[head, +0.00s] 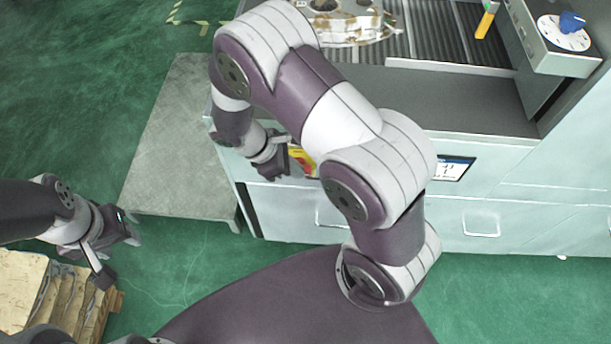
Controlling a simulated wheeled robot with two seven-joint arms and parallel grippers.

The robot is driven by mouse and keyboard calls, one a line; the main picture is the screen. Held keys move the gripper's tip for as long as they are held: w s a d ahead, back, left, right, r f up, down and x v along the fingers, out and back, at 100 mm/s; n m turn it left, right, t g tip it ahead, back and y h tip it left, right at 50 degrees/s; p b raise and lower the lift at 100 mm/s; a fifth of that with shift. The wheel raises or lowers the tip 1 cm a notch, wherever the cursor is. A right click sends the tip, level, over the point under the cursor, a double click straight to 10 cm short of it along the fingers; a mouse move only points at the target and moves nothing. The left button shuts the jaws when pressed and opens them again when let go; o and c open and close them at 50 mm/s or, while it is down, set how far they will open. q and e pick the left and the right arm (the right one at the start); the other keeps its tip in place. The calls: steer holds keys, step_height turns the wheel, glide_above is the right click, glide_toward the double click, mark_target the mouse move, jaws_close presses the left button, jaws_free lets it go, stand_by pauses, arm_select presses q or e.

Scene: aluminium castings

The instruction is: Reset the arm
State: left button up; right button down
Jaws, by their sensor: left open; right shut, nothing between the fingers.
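My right arm rises from the bottom middle, bends over at the top and reaches down to the left. Its gripper (284,160) is shut and empty, in front of the pale cabinet and beside a small red and yellow label. My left gripper (119,257) is at the left, open and empty, above the green floor and close to the wooden stack. The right arm's links hide part of the cabinet front and worktop.
An aluminium casting (345,22) lies on the slatted bed at the top. A yellow-handled tool (486,22) lies to its right, near a panel with a blue knob (571,22). A grey plate (175,150) stands left of the cabinet. A wooden stack (35,285) is bottom left.

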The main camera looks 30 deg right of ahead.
steer(key=shift+v, duration=0.95)
steer(key=shift+w+a, duration=0.1)
steer(key=shift+a, duration=0.1)
steer(key=s+d+r+m+t+y, duration=0.1)
steer(key=s+r+m+t+y, duration=0.2)
steer(key=r+m, duration=0.6)
steer(key=s+m+y, duration=0.2)
steer(key=m+y, duration=0.1)
steer(key=m, duration=0.1)
steer(key=shift+s+r+m+t, duration=0.2)
steer(key=shift+r+m+t, duration=0.05)
steer(key=shift+m+t, duration=0.05)
